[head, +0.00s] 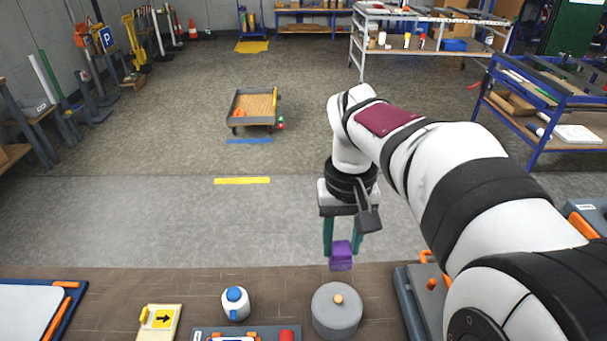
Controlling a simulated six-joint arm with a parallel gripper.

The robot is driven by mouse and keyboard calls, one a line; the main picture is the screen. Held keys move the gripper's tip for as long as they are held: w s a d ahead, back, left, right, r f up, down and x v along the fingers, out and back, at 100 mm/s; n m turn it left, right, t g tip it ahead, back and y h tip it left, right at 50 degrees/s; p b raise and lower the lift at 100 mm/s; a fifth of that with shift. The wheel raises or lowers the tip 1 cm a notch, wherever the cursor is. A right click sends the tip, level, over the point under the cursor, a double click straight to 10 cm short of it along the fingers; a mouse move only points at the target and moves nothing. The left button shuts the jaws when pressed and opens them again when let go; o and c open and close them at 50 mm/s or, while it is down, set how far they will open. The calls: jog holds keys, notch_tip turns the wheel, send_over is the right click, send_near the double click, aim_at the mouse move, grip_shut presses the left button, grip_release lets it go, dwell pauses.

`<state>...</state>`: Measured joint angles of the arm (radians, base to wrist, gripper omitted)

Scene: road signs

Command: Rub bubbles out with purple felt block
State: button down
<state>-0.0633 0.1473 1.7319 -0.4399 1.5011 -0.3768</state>
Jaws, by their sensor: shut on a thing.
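A purple felt block (341,257) is held between the two green fingers of my gripper (342,243). My gripper is shut on it and points down. In the picture the block shows just above a grey round lidded pot (337,315) with a wooden knob; how high it hangs above the bench I cannot tell. A white board (27,311) with a blue frame and orange clips lies at the lower left, cut off by the picture edge. I cannot make out any bubbles.
An orange-handled fixture (425,290) is at right.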

jog(key=s+a+f, duration=0.1)
jog(key=a+f, duration=0.7)
jog(key=a, duration=0.3)
send_near(231, 338)
notch_tip(231, 338, up, 2)
jog(key=s+d, duration=0.2)
jog(key=s, duration=0.1)
jog(key=f, duration=0.3)
jog(key=shift+a+f, duration=0.35)
jog(key=shift+f, duration=0.6)
jog(key=shift+f, duration=0.6)
jog(key=shift+s, duration=0.5)
jog(key=shift+w+f, duration=0.1)
jog(key=shift+w, duration=0.7)
jog(key=shift+s, duration=0.55)
